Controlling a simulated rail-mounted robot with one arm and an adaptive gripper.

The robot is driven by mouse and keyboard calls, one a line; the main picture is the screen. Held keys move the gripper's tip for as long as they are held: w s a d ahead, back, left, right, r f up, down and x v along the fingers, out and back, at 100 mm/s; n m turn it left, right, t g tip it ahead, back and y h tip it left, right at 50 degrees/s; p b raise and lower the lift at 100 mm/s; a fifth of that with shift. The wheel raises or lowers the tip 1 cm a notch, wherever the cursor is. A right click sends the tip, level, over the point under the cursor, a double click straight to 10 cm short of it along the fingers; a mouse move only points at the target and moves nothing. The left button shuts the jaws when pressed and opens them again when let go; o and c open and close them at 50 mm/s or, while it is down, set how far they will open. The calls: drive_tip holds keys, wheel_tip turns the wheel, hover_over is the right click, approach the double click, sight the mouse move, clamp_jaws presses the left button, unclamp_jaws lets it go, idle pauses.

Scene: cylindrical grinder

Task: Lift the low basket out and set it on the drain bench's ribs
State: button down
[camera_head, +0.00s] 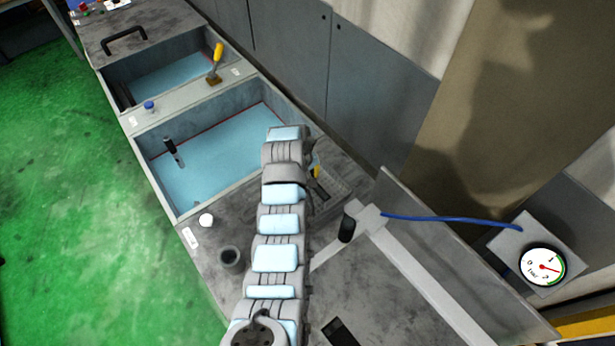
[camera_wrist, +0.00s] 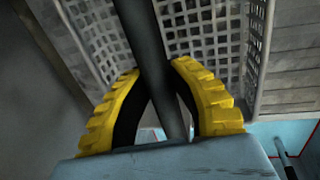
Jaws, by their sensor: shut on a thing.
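My gripper (camera_wrist: 157,72) has its two yellow ribbed fingers closed around a dark bar (camera_wrist: 150,30), the basket's handle, in the wrist view. The grey mesh basket (camera_wrist: 215,38) hangs or stands beyond the fingers, with its mesh floor and side walls showing. In the head view the basket (camera_head: 338,190) is partly hidden behind my arm, over the grey bench right of the near tank. A yellow bit of my gripper (camera_head: 315,171) shows there. Grey ribs of the drain bench (camera_wrist: 292,72) show beside the basket. I cannot tell whether the basket touches them.
The near tank (camera_head: 215,165) holds pale blue liquid and a black-handled item (camera_head: 171,150). A dark cup (camera_head: 231,257), a blue hose (camera_head: 440,218) and a gauge (camera_head: 543,266) are nearby.

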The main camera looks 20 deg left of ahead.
drive_tip(key=shift+f, duration=0.5)
drive_tip(key=c, duration=0.9)
unclamp_jaws()
drive_tip(key=shift+r, duration=0.1)
wheel_tip(320, 180, up, 7)
drive_tip(key=s, duration=0.1)
drive_tip(key=shift+s+a, duration=0.15)
drive_tip(key=shift+a, duration=0.25)
